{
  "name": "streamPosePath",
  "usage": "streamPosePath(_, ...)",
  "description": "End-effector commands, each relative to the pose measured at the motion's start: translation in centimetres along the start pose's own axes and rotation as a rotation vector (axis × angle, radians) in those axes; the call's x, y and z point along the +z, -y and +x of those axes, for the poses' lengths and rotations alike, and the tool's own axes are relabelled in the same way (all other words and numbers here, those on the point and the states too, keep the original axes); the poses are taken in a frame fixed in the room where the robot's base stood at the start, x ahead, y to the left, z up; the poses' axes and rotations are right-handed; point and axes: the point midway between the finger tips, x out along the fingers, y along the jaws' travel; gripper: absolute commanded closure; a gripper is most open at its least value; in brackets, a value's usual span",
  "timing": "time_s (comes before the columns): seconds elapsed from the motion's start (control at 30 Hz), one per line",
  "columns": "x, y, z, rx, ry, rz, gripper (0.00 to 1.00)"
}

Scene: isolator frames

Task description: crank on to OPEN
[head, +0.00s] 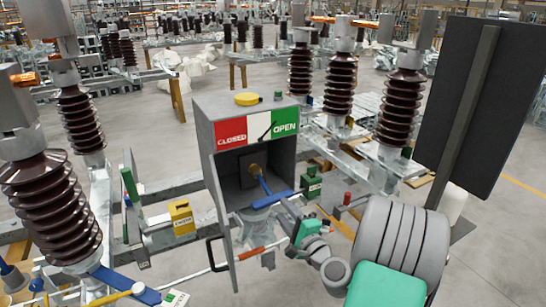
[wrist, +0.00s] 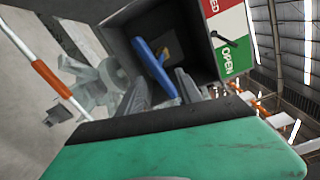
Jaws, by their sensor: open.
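The grey drive box (head: 205,130) stands open at the front, with a red CLOSED field (head: 231,135), a white field and a green OPEN field (head: 285,122). The black pointer (head: 266,131) lies on the white field, slanting toward OPEN. Inside, the blue crank (head: 264,186) sits on a brass hub (head: 254,169); its blue handle (head: 262,201) sticks out to the front. My gripper (head: 287,205) is at the box mouth by the handle. In the wrist view its fingers (wrist: 162,94) are apart, with the blue crank (wrist: 152,62) showing between them; I cannot tell whether they touch it.
The open box door (head: 222,245) with a black handle hangs at the lower left. A yellow padlock-like block (head: 181,217) and a green block (head: 311,182) flank the box. Brown insulators (head: 338,84) stand behind. A dark panel (head: 480,105) is at right.

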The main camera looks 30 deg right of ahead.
Motion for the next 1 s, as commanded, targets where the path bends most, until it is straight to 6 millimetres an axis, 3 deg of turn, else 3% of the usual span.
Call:
streamPosePath(0.03, -1.0, -1.5, -0.1, -0.019, -0.008, -0.024, 0.58)
streamPosePath(0.07, -1.4, -1.6, -0.3, -0.035, -0.012, -0.046, 0.58)
streamPosePath(0.2, -2.5, -0.2, -1.4, -0.120, -0.035, -0.180, 0.58)
streamPosePath(0.37, -0.8, 1.7, -2.5, -0.111, -0.021, -0.332, 0.58)
streamPosePath(0.47, -0.4, -0.5, -2.4, -0.038, 0.007, -0.355, 0.58)
streamPosePath(0.57, 0.0, -0.6, -1.4, -0.029, 0.020, -0.370, 0.58)
streamPosePath(0.9, 0.2, -0.5, 6.2, -0.030, 0.021, -0.369, 0.58)
streamPosePath(1.0, 0.1, -0.6, 7.5, -0.030, 0.019, -0.368, 0.58)
